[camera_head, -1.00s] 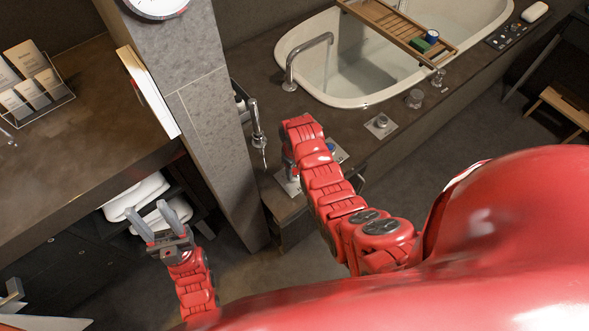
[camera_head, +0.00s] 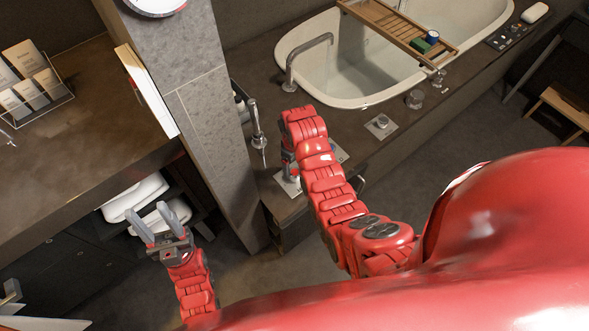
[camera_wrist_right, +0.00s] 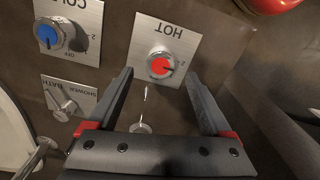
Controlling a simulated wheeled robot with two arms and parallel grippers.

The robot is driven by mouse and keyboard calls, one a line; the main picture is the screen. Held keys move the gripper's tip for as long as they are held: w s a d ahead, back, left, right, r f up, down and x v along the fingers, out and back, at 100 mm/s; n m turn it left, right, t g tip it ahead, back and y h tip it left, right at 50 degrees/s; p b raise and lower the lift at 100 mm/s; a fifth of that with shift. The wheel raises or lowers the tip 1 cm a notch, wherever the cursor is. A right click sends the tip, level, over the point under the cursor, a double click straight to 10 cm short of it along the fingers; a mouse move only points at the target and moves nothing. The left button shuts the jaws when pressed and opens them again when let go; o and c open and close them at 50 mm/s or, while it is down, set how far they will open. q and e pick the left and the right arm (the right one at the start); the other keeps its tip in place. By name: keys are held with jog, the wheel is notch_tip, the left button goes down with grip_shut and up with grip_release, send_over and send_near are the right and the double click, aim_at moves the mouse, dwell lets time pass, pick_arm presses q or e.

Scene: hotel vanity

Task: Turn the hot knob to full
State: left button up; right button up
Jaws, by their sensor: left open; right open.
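The hot knob (camera_wrist_right: 160,66) is a silver dial with a red cap, on a pale plate (camera_wrist_right: 178,28) marked HOT, upside down in the right wrist view. My right gripper (camera_wrist_right: 160,74) is open, its two fingers reaching toward the knob on either side with gaps; contact is not visible. In the head view my right arm's end hides the knob, and only a bit of pale plate (camera_head: 287,184) shows. The cold knob (camera_wrist_right: 48,34), with a blue cap, sits to the left in the wrist view. My left gripper (camera_head: 151,214) is open and empty by the counter shelf.
A shower/bath selector plate (camera_wrist_right: 68,97) is below the cold knob in the wrist view. A chrome spout (camera_head: 257,128) stands beside the pillar (camera_head: 205,110). The bathtub (camera_head: 350,75) lies behind. Rolled towels (camera_head: 135,195) sit on the shelf near my left gripper.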

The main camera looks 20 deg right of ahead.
notch_tip(320, 180, up, 5)
jog(key=shift+w+f, duration=0.1)
jog(key=shift+f, duration=0.1)
notch_tip(320, 180, up, 9)
jog(key=p, duration=0.9)
send_over(294, 171)
jog(key=shift+s+f, duration=0.2)
